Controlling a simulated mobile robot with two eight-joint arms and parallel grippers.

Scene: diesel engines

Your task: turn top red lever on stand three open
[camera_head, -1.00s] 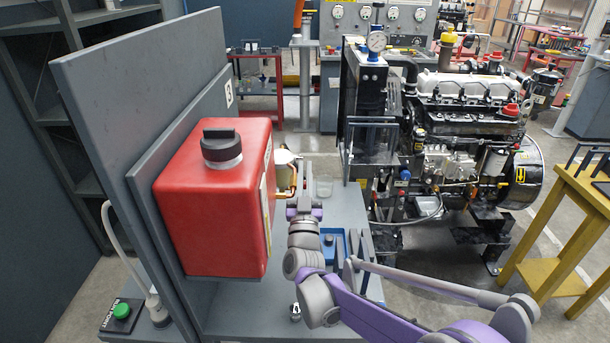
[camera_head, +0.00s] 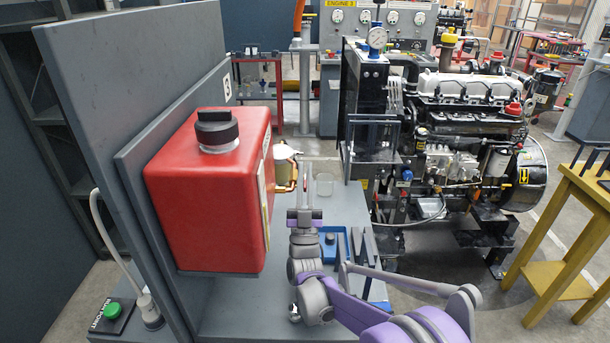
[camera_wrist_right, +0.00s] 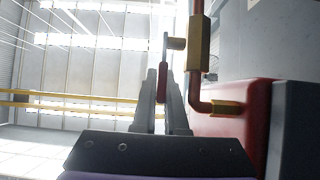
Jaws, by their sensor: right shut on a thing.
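The red tank (camera_head: 205,195) with a black cap is mounted on the grey upright panel of the stand marked 3 (camera_head: 228,88). Brass and copper pipework (camera_head: 285,172) comes off its right side, below a pale cup-like part. In the right wrist view a red lever (camera_wrist_right: 163,82) joins the brass valve (camera_wrist_right: 199,45) through a short brass stem. My right gripper (camera_head: 304,185) is right of the pipework. In the wrist view its fingers (camera_wrist_right: 164,98) are shut on the red lever, hiding its lower part. My left gripper is out of view.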

